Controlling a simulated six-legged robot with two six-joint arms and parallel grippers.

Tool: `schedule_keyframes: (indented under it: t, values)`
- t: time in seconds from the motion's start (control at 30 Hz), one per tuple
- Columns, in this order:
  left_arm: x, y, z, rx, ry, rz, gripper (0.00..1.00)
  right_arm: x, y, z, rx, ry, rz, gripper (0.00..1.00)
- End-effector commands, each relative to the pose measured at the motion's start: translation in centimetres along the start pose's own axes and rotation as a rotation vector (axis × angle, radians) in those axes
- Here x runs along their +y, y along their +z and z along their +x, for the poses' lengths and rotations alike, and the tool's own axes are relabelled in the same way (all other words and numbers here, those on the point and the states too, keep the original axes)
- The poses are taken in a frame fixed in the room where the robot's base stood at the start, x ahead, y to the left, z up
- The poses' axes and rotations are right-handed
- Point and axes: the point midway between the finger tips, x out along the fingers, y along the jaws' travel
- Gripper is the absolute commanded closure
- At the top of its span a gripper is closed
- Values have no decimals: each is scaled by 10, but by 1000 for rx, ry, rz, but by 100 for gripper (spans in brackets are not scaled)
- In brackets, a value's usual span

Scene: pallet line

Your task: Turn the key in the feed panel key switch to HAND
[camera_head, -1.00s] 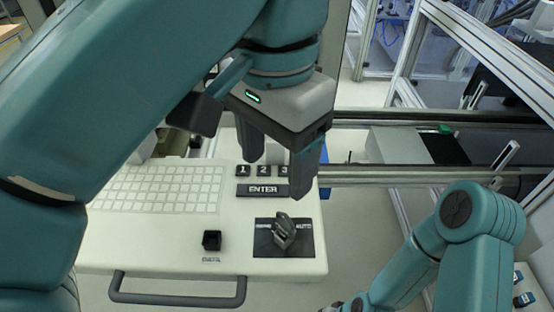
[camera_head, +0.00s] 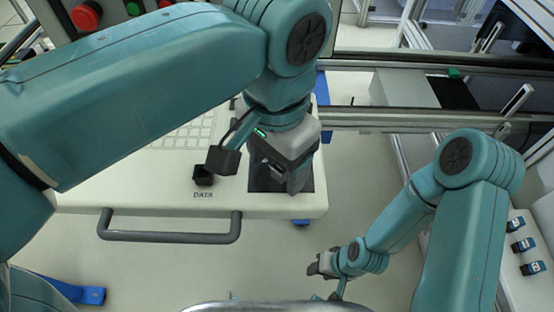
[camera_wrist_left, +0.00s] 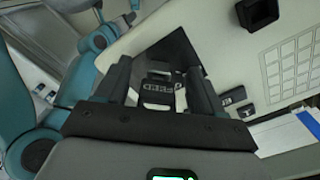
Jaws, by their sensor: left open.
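The key switch sits on a dark label plate (camera_head: 308,179) at the right end of the white panel; in the head view my left gripper (camera_head: 287,186) is over it and hides the key. In the left wrist view the dark key with its lettered tag (camera_wrist_left: 159,88) shows between the two fingers of my left gripper (camera_wrist_left: 160,82). The fingers stand apart on either side of it, with no clear contact. The switch position cannot be read. My right gripper (camera_head: 322,264) hangs low at the bottom middle, away from the panel, too small to judge.
The white panel (camera_head: 120,190) carries a keypad (camera_head: 190,135), a black DATA socket (camera_head: 203,175) and a grey front handle (camera_head: 170,237). A red button (camera_head: 86,15) is at the top left. Metal rails (camera_head: 430,117) run behind on the right. Open floor lies in front.

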Motion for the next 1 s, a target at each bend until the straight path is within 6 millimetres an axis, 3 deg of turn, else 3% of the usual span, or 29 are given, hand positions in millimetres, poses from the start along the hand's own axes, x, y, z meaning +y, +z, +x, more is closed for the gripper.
schedule_keyframes:
  t: [0.27,0.4,0.43,0.87,1.0]
  values:
    - [0,-1,2,-2,0,1,35,0,0,0,1,0,1,57]
    - [0,0,2,-2,0,1,81,0,0,0,1,0,1,57]
    - [0,0,1,-2,-1,1,87,0,0,0,0,0,1,57]
    - [0,0,1,-1,0,-2,91,0,0,0,0,0,1,57]
    - [0,0,0,-2,0,-135,91,-1,0,-4,0,0,1,57]
